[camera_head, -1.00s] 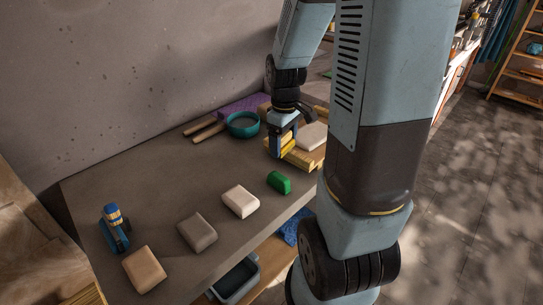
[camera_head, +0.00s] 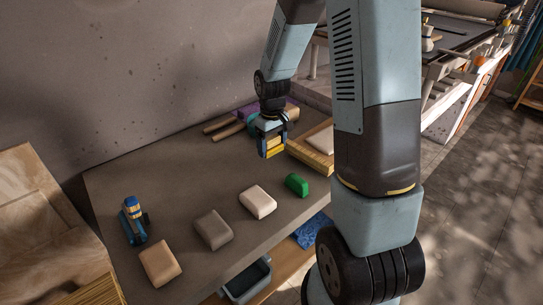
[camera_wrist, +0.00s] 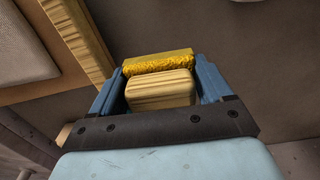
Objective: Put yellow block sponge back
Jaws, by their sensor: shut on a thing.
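My gripper (camera_head: 272,143) is shut on the yellow block sponge (camera_head: 274,150), holding it above the table left of a wooden tray (camera_head: 318,164). In the wrist view the gripper (camera_wrist: 160,86) has a blue finger on each side. Between them are a rough yellow sponge layer (camera_wrist: 158,62) and a pale, wood-striped block (camera_wrist: 160,89) that seems part of the same thing. The tray's wooden edge (camera_wrist: 82,38) lies to the left in the wrist view, apart from the sponge.
Another pale block (camera_head: 322,140) lies in the tray. Wooden rollers lie behind the gripper. The table's left middle is clear.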

